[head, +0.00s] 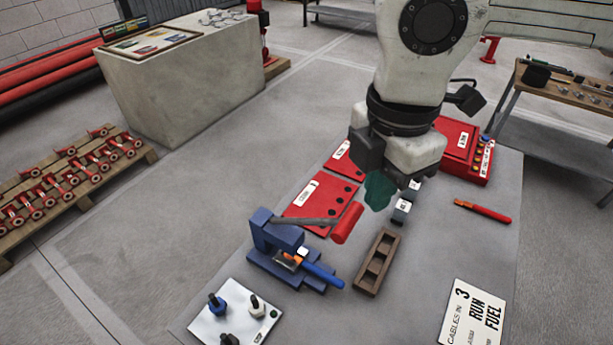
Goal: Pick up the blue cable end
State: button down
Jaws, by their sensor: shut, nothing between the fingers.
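A blue rod-like piece (322,275), which looks like the blue cable end, lies at the foot of a blue lever press (272,232), with orange and white parts at its left end. Whether it is clamped there I cannot tell. A second blue piece (217,304) stands on a white plate (232,318) beside a white and a black one. My gripper (380,190) is above the table, up and right of the press, apart from both blue pieces. Its fingers are shut, and a dark green shape shows at its tip. My wrist hides part of the table behind it.
The press's lever has a red grip (347,223) sticking out towards my gripper. A brown slotted holder (377,262), red boards (321,203), small grey blocks (401,211), a red-handled tool (482,210) and a red box (462,150) are also on the table. The right front is mostly clear around a paper sign (473,314).

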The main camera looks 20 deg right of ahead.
aim_at(333, 281)
jog(key=k+l, duration=0.85)
